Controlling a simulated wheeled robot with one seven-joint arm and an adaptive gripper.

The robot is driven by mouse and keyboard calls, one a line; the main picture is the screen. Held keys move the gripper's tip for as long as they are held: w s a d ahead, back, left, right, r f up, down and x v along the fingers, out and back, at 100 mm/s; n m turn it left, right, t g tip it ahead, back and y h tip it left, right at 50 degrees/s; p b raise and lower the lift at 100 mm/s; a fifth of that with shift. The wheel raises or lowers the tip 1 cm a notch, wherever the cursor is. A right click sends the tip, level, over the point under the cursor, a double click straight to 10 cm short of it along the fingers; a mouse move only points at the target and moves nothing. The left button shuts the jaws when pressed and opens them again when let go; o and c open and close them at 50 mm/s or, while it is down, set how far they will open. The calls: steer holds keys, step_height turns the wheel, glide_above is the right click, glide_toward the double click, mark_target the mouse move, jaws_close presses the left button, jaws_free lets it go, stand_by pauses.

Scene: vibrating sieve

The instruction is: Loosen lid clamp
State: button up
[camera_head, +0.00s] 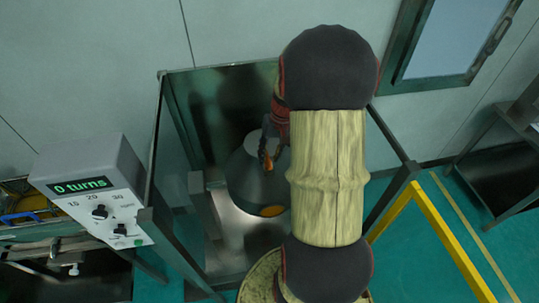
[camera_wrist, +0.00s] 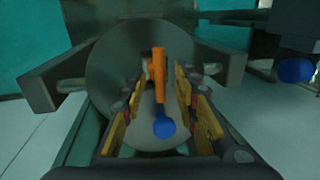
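In the wrist view, the lid clamp has an orange lever (camera_wrist: 158,68) ending in a blue ball knob (camera_wrist: 164,127). It stands in front of a round grey lid or drum face (camera_wrist: 115,65). My gripper (camera_wrist: 158,92) is open, with its yellow-padded fingers on either side of the lever and a gap showing on both sides. In the head view, my gripper (camera_head: 267,155) is beside the grey cone-shaped sieve body (camera_head: 245,185), partly hidden behind my arm. The clamp cannot be made out clearly there.
A dark frame (camera_head: 160,130) surrounds the sieve. A yellow rail (camera_head: 440,235) stands at the right on green floor. Another blue knob (camera_wrist: 295,70) shows at the right of the wrist view.

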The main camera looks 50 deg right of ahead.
steer(key=shift+c, duration=1)
jaws_close()
steer(key=shift+m, duration=0.3)
steer(key=m, duration=0.3)
steer(key=m+h+p, duration=0.1)
steer(key=m, duration=0.2)
steer(key=shift+s+a+r+m+t, duration=0.1)
steer(key=shift+m+t, duration=0.2)
steer(key=shift+t, duration=0.1)
steer(key=m+h+p, duration=0.1)
steer(key=m+p, duration=0.2)
steer(key=m, duration=0.2)
steer(key=shift+a+r, duration=0.1)
steer(key=shift+a, duration=0.05)
steer(key=m+h+p, duration=0.1)
steer(key=m+p, duration=0.2)
steer(key=m, duration=0.2)
steer(key=shift+a+m+g, duration=0.1)
steer(key=shift+m+g, duration=0.2)
steer(key=shift+f, duration=0.2)
